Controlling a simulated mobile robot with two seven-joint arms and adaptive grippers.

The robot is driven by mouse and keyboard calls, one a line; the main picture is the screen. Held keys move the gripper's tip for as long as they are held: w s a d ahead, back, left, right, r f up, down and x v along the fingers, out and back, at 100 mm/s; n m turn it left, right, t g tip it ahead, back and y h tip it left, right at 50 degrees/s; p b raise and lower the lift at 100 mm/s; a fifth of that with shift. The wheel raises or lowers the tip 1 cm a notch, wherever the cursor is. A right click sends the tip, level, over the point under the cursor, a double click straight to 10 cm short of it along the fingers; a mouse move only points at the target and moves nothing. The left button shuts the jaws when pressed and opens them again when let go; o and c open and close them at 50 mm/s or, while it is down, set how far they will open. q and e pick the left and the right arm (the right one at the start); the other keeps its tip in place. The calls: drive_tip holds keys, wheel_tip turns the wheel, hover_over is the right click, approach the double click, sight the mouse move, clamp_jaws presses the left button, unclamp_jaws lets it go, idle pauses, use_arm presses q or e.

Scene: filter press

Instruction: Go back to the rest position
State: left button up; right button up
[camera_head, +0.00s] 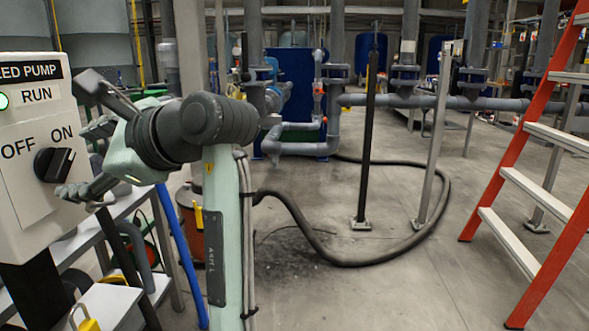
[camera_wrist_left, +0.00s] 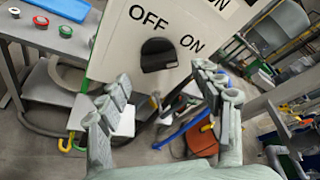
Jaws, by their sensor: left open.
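The feed pump panel (camera_head: 28,205) is a pale box at the left in the head view, with a lit green lamp (camera_head: 3,101) beside RUN. Its black knob (camera_head: 54,164) sits below OFF and ON, with its pale mark towards the ON side. My left gripper (camera_head: 84,140) is open and empty at the panel's right edge, fingers spread above and below. In the left wrist view the knob (camera_wrist_left: 158,55) lies ahead, between and beyond the open fingers (camera_wrist_left: 160,98), with no contact visible. My right gripper is not in view.
A grey bench (camera_head: 80,240) with a yellow padlock (camera_head: 88,324) stands below the panel. A red bucket (camera_head: 190,222) is behind my left arm. A black hose (camera_head: 330,255) curves over the floor. An orange ladder (camera_head: 510,160) stands at the right. The floor's front middle is clear.

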sight(67, 166)
use_arm(q)
drive_tip(key=v, duration=0.8)
drive_tip(key=x, duration=1.2)
drive_tip(key=shift+a+f, duration=0.1)
drive_tip(key=shift+a, duration=0.1)
drive_tip(key=n+t, duration=0.1)
drive_tip(key=n, duration=0.1)
drive_tip(key=shift+s+d+n+y, duration=0.1)
drive_tip(key=shift+d+n+y, duration=0.05)
drive_tip(key=shift+n+y, duration=0.25)
drive_tip(key=n+t+y, duration=0.1)
drive_tip(key=n, duration=0.3)
drive_tip(key=shift+t, duration=0.4)
drive_tip(key=n+y, duration=0.2)
drive_tip(key=n, duration=0.3)
drive_tip(key=n+y, duration=0.1)
drive_tip(key=n, duration=0.1)
drive_tip(key=n+y, duration=0.1)
drive_tip(key=n, duration=0.2)
drive_tip(key=shift+g, duration=0.3)
drive_tip(key=shift+v, duration=0.95)
drive_tip(key=shift+f, duration=0.15)
